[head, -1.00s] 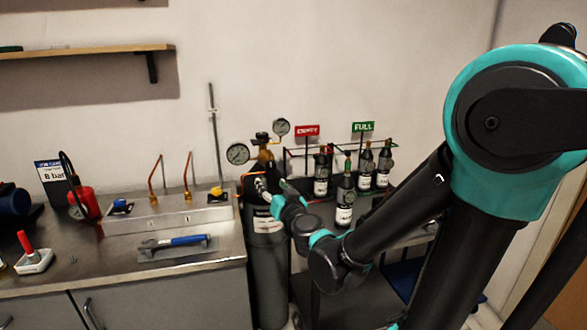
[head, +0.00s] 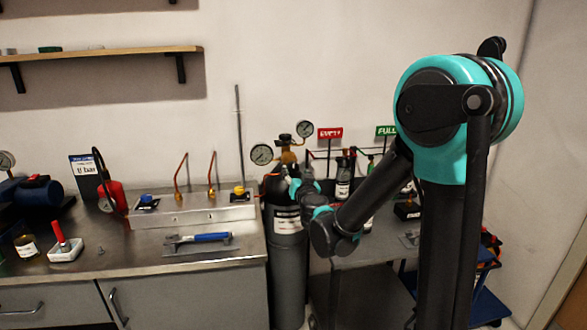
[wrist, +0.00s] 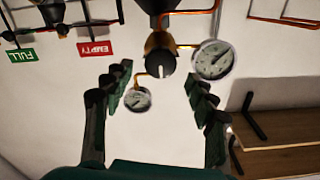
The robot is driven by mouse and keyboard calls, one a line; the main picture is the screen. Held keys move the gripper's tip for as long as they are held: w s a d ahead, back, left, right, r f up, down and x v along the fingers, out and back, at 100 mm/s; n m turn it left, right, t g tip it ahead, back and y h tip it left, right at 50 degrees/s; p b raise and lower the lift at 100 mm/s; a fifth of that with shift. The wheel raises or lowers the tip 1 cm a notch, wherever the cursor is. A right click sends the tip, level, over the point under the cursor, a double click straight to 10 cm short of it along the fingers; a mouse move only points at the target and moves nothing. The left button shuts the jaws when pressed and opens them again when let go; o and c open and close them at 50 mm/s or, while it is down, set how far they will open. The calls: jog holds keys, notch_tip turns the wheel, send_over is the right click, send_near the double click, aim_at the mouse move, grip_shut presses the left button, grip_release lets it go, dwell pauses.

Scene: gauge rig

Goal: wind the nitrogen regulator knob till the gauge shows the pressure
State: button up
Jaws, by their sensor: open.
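The nitrogen regulator (head: 287,156) is a brass body on top of a tall grey gas cylinder (head: 289,260). Two round dial gauges sit on it, a left one (head: 262,154) and an upper right one (head: 304,129). In the wrist view, which is upside down, the dark regulator knob (wrist: 160,64) faces me, with a large gauge (wrist: 213,60) and a smaller gauge (wrist: 137,98) beside it. My gripper (wrist: 157,80) is open, its fingers on either side of the knob in the picture; no contact shows. The dial readings are too small to tell.
A sign card (head: 88,166) stands on the steel bench left of the cylinder. A wall shelf (head: 100,56) is upper left.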

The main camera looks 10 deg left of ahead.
aim_at(294, 168)
jog(key=shift+x, duration=2.7)
jog(key=shift+c, duration=0.2)
jog(key=c, duration=1.1)
